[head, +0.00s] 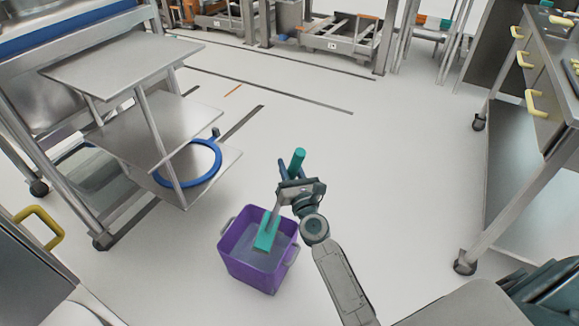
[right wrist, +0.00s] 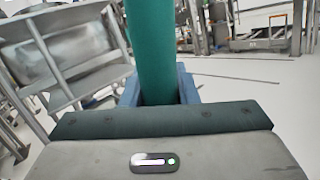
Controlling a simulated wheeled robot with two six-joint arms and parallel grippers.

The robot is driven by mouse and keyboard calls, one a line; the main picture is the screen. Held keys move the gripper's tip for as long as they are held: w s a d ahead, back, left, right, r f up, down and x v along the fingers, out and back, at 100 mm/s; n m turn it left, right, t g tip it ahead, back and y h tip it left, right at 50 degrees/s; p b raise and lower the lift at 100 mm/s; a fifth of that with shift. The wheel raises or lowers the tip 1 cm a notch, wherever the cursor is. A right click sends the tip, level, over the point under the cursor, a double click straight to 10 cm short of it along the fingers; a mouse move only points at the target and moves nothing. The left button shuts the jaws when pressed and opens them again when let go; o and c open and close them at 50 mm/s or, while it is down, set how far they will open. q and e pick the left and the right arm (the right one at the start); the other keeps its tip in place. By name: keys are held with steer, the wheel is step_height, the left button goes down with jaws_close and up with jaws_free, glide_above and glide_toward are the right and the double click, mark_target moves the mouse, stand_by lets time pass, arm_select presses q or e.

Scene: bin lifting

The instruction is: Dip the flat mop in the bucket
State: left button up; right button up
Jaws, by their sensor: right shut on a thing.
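The purple bucket (head: 253,268) stands on the floor, with grey handles on its sides and greyish water inside. The flat mop has a teal head (head: 267,232), tilted, at the bucket's opening; I cannot tell how far it is in the water. Its teal handle top (head: 298,160) sticks up past my right gripper (head: 287,180). My right gripper is shut on the mop handle, above and slightly right of the bucket. In the right wrist view the teal handle (right wrist: 152,50) stands between the blue fingers. My left gripper is not in view.
A metal shelf cart (head: 120,62) with a blue ring (head: 190,163) on its lower shelf stands at the left. A steel workbench (head: 545,75) with yellow drawer handles stands at the right.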

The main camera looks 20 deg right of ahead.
steer(key=s+d+b, duration=0.2)
steer(key=s+b, duration=0.2)
steer(key=s, duration=1.5)
steer(key=shift+s+d, duration=0.35)
steer(key=shift+s, duration=0.05)
steer(key=shift+r, duration=0.1)
